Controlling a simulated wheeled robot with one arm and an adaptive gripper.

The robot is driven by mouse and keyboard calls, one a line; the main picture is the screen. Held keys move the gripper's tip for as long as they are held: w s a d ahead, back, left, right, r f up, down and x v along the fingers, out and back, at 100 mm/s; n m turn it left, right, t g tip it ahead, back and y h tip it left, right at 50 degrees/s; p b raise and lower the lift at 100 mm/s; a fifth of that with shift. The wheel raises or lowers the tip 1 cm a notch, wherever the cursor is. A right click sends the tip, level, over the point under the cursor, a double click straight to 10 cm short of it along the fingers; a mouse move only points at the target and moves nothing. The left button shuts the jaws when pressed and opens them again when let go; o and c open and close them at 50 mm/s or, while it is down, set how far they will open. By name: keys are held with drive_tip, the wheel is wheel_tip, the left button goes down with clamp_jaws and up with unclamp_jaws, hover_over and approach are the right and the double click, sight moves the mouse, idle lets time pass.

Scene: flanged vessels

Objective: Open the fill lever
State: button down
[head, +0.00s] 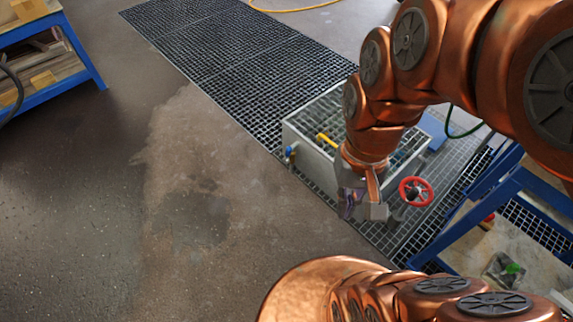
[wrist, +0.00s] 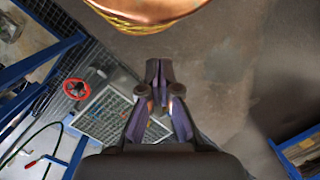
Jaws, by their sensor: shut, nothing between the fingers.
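A grey box-shaped tank (head: 313,165) with a grated top stands on the floor grating, partly hidden behind my arm in the head view. A yellow lever (head: 326,140) lies over its top near the left end. A small blue handle (head: 289,151) sits on its left end. A red handwheel (head: 415,191) is on its near right side. No label shows which one is the fill lever. My gripper (head: 347,211) points down in front of the tank's near side, left of the handwheel. In the wrist view my gripper (wrist: 159,66) is shut and empty, with the tank (wrist: 101,109) left of it.
Blue-framed stands are at right (head: 490,205) and upper left (head: 88,60). Dark floor grating (head: 225,60) runs behind the tank. A green hose (head: 465,133) lies beyond it. The concrete floor (head: 190,200) to the left is clear.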

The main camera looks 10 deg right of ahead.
wheel_tip(320, 180, down, 34)
drive_tip(key=s+d+n+g+h+b, duration=0.1)
drive_tip(key=b, duration=2.8)
drive_tip(key=shift+s+d+n, duration=0.15)
drive_tip(key=shift+d+n, duration=0.1)
drive_tip(key=shift+n, duration=0.15)
